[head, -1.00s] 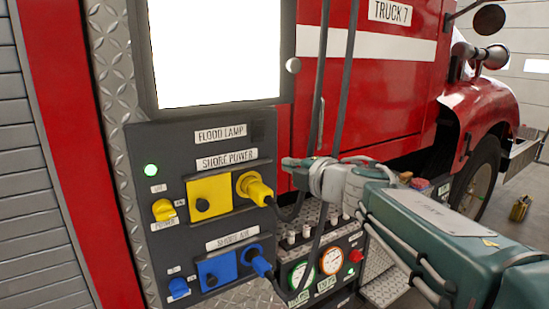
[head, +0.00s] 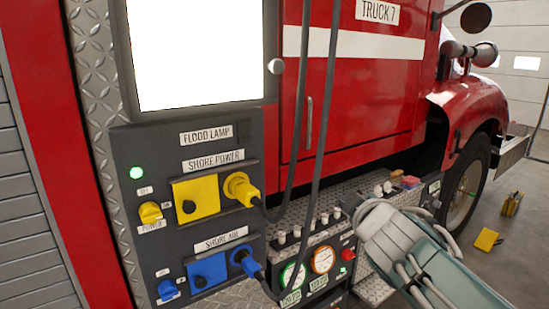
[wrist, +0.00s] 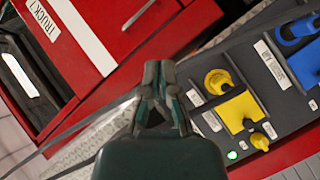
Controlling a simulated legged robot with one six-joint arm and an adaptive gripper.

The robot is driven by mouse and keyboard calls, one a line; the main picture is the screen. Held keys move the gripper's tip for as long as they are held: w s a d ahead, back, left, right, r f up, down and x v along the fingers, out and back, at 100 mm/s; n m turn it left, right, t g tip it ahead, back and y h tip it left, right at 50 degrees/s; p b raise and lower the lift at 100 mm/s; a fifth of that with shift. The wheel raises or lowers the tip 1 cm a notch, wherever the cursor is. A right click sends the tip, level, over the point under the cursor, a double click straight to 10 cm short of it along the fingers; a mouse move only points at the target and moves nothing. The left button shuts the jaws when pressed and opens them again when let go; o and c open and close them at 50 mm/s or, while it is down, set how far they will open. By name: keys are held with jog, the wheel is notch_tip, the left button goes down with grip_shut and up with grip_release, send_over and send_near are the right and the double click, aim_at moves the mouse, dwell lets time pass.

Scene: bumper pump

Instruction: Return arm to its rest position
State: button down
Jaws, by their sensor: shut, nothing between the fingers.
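The yellow plug (wrist: 217,82) also shows right of my gripper in the wrist view.
Dark cables (head: 312,150) hang in front of the red truck (head: 385,85). Gauges (head: 322,259) sit low beside the panel. A lit green lamp (head: 136,172) is on the panel. Yellow items (head: 487,239) lie on the floor at right, where there is open room.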

jog(key=s+f+m+g, duration=0.9)
jog(key=s+f, duration=0.8)
jog(key=s, duration=0.3)
jog(key=shift+f+m+g+y, duration=0.2)
jog(key=shift+m+g+y, duration=0.1)
jog(key=shift+m, duration=0.5)
jog(key=shift+a, duration=0.1)
